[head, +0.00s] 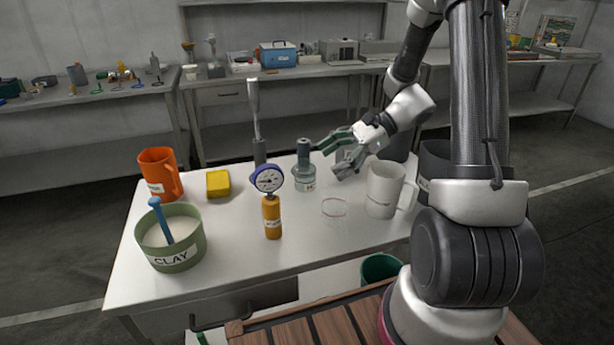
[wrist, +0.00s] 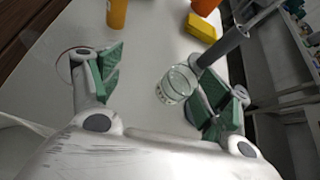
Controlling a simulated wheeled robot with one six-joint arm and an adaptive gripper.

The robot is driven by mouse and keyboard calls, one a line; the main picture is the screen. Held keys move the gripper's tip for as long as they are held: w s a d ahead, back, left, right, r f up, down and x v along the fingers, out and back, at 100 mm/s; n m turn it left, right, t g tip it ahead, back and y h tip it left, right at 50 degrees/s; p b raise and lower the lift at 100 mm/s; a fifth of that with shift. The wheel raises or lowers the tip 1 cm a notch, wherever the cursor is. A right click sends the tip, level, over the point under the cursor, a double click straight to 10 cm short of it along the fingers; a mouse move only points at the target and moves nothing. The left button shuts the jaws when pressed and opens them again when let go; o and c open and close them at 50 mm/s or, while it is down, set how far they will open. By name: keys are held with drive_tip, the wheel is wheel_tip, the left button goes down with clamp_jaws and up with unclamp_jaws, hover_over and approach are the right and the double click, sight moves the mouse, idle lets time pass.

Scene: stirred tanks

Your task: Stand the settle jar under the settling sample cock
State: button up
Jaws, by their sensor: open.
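A small clear jar with a pale label (head: 305,184) stands upright on the white table, with a grey cylinder showing above it. I take it for the settle jar. In the wrist view the clear jar (wrist: 172,88) shows between my spread fingers, nearer the right one, and appears apart from both. My gripper (head: 336,157) is open and empty just right of the jar in the head view; its green finger pads (wrist: 108,68) show in the wrist view. I cannot make out the settling sample cock in either view.
A thin reddish ring (head: 335,207) and a white mug (head: 383,190) are right of the jar. The front table edge is clear.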

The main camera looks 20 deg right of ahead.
sight(305, 173)
drive_tip(key=w+f+m, duration=0.1)
drive_tip(key=w+f, duration=0.1)
drive_tip(key=w+d+f+m+t+y, duration=0.1)
drive_tip(key=m, duration=0.1)
drive_tip(key=shift+w+f+t, duration=0.3)
drive_tip(key=shift+w+f, duration=0.05)
drive_tip(key=shift+w, duration=0.05)
drive_tip(key=shift+w+a+f+y, duration=0.15)
drive_tip(key=shift+a+f+y, duration=0.05)
drive_tip(key=shift+a+y, duration=0.1)
drive_tip(key=x, duration=0.7)
drive_tip(key=shift+w+f, duration=0.2)
drive_tip(key=shift+w, duration=0.15)
drive_tip(key=c, duration=1.3)
